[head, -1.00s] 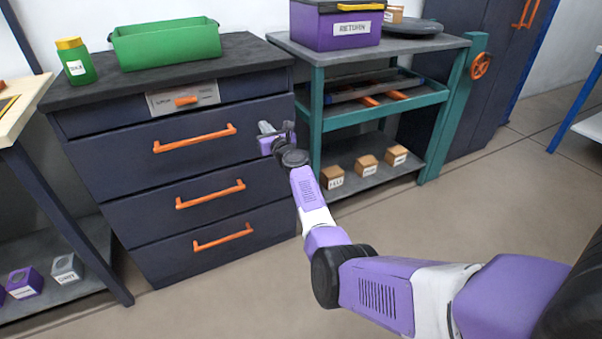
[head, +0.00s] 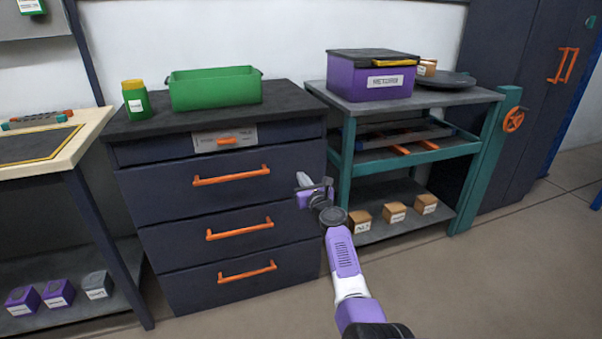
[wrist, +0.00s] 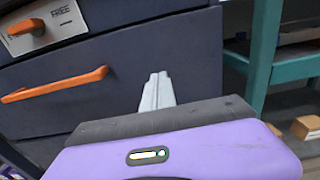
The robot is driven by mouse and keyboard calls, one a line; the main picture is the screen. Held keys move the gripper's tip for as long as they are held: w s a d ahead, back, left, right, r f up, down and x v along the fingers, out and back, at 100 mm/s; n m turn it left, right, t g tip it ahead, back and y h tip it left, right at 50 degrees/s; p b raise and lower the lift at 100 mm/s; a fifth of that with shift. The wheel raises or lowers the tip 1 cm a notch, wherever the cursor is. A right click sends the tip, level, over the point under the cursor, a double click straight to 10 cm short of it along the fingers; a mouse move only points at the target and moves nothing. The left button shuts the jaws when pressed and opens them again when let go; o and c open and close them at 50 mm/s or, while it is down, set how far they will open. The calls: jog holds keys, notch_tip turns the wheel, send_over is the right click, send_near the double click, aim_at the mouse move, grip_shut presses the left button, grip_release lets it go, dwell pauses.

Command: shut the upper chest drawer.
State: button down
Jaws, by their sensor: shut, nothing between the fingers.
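The dark blue chest (head: 160,150) stands left of centre in the head view. Its upper drawer (head: 290,165) has a long orange handle (head: 232,175) and sits below a panel with a small label plate. The drawer front looks nearly level with the chest, but I cannot tell whether a small gap remains. My gripper (head: 307,185) is shut and empty at the right end of this drawer front. In the wrist view, the pale closed fingers (wrist: 157,90) point at the upper drawer's front (wrist: 120,110), right of the handle (wrist: 55,85). Contact is unclear.
The label plate (head: 208,142) has an orange knob (head: 227,141); "FREE" is readable on it in the wrist view. A green bin (head: 215,90) and green canister (head: 136,103) stand on the chest. A teal-framed shelf unit (head: 347,155) is close on the right. Open floor lies in front.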

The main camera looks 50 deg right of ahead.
jog(key=p+v, duration=0.3)
jog(key=v, duration=0.5)
